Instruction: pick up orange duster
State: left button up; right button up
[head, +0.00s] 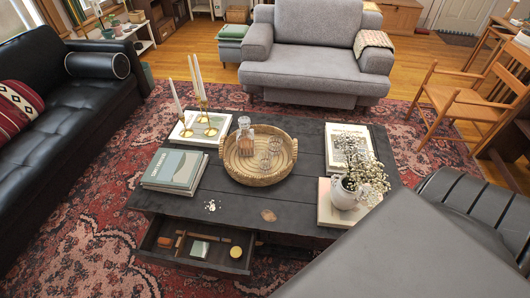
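I cannot clearly make out an orange duster. An open drawer (160,258) at the front of the dark coffee table (228,212) holds several small things. Among them are a narrow orange-brown item (180,241), a small pale-and-green box (200,249) and a round yellow item (236,252). They are too small to identify surely. Neither of my grippers is in view. A large grey surface, likely part of my own body, covers the lower right and hides the floor there.
The table top bears a wicker tray (249,178) with a decanter and glasses, books (174,169), candlesticks and a flower vase (347,194). A black sofa (60,110) stands left, a grey armchair (315,62) behind. Patterned rug (85,255) is clear at lower left.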

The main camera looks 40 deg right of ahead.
aim_at(163, 243)
jog(key=z, duration=1.8)
jog(key=k, duration=0.55)
jog(key=u, duration=0.85)
